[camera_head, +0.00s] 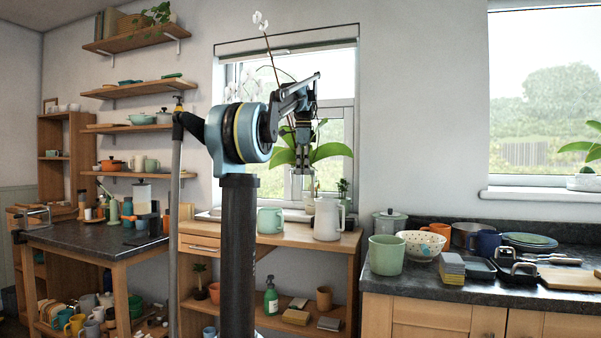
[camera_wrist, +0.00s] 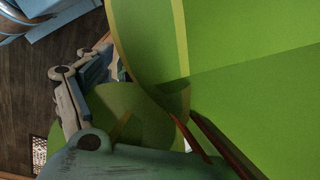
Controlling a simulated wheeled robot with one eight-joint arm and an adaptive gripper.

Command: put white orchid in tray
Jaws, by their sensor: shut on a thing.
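The white orchid (camera_head: 331,152) is at the window in the head view, with broad green leaves, a tall thin stem and white flowers at the top. My gripper (camera_head: 303,168) points down among its leaves and is shut on the orchid. The exact grip is hidden by the leaves. In the wrist view large green orchid leaves (camera_wrist: 235,45) fill most of the picture and cover part of the gripper. A dark shallow tray (camera_head: 480,269) appears to lie on the right counter, beside a stack of sponges; I cannot tell for sure that it is the tray.
A white pitcher (camera_head: 328,220) and green mug (camera_head: 269,221) stand on the wooden table below my gripper. The dark right counter holds a large green mug (camera_head: 386,255), a speckled bowl (camera_head: 421,246), plates (camera_head: 529,241) and a cutting board (camera_head: 568,280). It is crowded.

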